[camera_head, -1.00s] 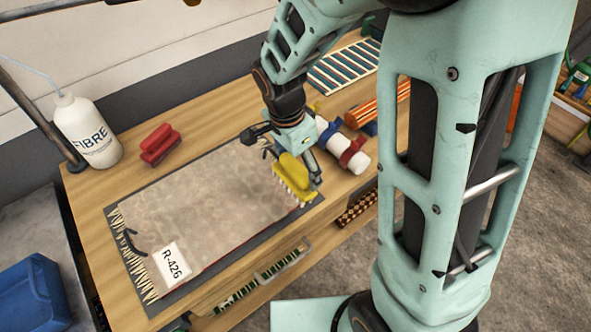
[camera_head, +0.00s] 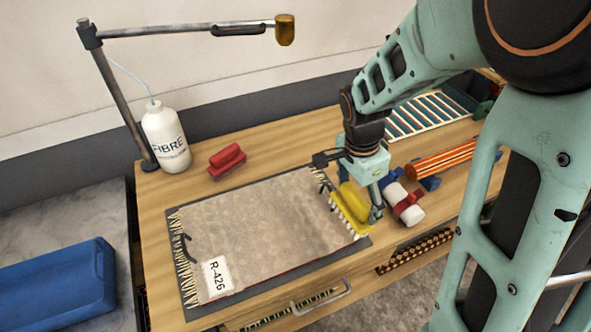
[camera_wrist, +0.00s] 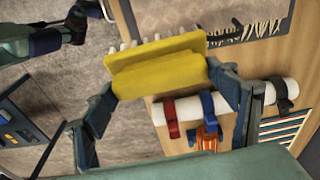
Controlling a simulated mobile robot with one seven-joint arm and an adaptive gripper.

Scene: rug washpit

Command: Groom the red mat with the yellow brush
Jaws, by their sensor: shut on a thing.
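My gripper (camera_head: 362,196) is shut on the yellow brush (camera_head: 350,205), at the right end of the mat. In the wrist view the brush (camera_wrist: 158,66) spans between the two fingers, pale bristles on its far side. The mat (camera_head: 270,220) lies flat on a dark grey underlay on the table; its face looks dusty grey-brown, with red only along its near edge. It has pale fringes at both ends and a white tag reading R-426 (camera_head: 217,278). I cannot tell whether the bristles touch the mat.
A red brush (camera_head: 227,160) and a white bottle (camera_head: 166,137) stand behind the mat. A white roll with red and blue bands (camera_head: 404,203) lies right of my gripper, near an orange striped bundle (camera_head: 440,160). A lamp arm (camera_head: 180,29) rises at the back left.

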